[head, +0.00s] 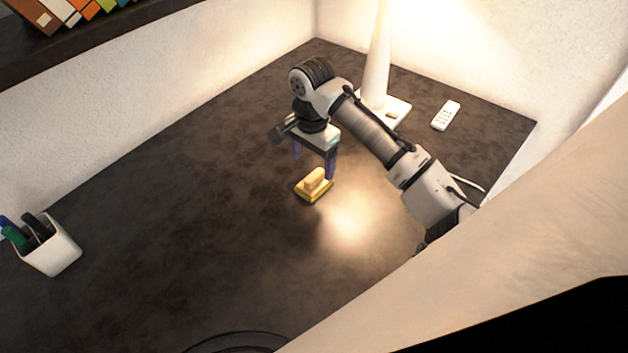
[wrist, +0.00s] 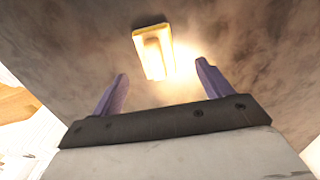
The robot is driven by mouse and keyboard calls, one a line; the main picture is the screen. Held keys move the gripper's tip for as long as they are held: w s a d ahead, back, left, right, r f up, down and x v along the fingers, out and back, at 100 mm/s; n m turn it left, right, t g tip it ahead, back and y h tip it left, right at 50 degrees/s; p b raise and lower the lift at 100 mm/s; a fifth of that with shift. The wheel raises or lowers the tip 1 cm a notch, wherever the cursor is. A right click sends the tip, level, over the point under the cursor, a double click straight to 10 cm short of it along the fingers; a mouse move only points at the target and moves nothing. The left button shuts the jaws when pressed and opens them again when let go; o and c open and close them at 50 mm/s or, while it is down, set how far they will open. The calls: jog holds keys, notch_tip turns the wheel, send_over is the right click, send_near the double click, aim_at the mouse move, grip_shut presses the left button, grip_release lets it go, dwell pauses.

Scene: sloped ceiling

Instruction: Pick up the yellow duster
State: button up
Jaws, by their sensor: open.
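The yellow duster (head: 314,186) lies on the dark tabletop (head: 190,210) near the middle of the head view. It is a small yellow block with a paler raised handle on top. In the wrist view the duster (wrist: 153,52) shows at the top, beyond the fingertips and near the middle between them. My gripper (head: 314,165) is above the tabletop, close to the duster on its far side. Its two purple fingers, also seen in the wrist view (wrist: 160,70), are spread open with nothing between them.
A white lamp (head: 378,60) stands behind my arm, with a white remote (head: 446,116) to its right. A white pen cup (head: 52,250) is at the left. A dark round object (head: 238,344) shows at the bottom edge. The tabletop left of the duster is clear.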

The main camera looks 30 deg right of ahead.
aim_at(315, 176)
jog(key=f, duration=0.1)
jog(key=f+p, duration=0.1)
jog(key=f, duration=0.1)
jog(key=f+p, duration=0.1)
jog(key=f, duration=0.1)
jog(key=shift+s+f, duration=0.1)
jog(key=shift+s, duration=0.3)
jog(key=shift+f, duration=0.55)
jog(key=c, duration=1.1)
jog(key=shift+w+r, duration=0.1)
notch_tip(315, 176, up, 20)
jog(key=b, duration=0.2)
jog(key=shift+b, duration=0.35)
